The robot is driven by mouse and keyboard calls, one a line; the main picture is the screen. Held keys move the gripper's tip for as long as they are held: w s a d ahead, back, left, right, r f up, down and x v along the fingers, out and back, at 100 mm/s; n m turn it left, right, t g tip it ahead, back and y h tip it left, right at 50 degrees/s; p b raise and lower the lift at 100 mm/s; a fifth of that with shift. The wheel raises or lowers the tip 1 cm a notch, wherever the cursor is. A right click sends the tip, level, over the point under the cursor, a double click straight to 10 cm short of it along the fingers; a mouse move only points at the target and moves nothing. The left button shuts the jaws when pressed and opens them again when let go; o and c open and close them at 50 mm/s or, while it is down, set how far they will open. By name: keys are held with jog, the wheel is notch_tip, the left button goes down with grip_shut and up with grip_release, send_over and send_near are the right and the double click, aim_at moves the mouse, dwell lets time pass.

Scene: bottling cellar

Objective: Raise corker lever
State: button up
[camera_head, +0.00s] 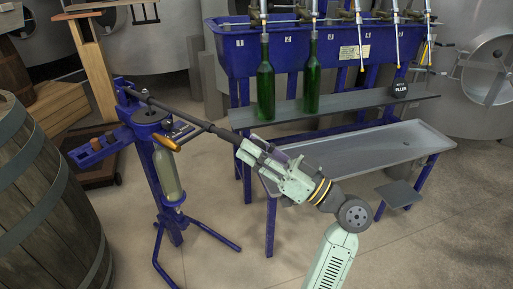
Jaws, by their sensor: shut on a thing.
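The blue floor corker (152,150) stands upright at the left on splayed legs. Its dark lever (185,117) runs from the corker's top out to the right, sloping slightly down in the picture. My gripper (246,148) is shut around the lever's thick far end, which is partly hidden by the fingers. A pale bottle (168,176) stands upright in the corker below its head. A short orange-brown part (166,143) sticks out at the corker's head.
The blue bottle filler (300,62) stands behind, with two green bottles (265,90) on its grey shelf (350,106). Its lower grey tray (360,148) lies close behind my gripper. A large barrel (45,205) stands at the left front. The floor at the bottom centre is clear.

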grip_shut()
dwell(0.3)
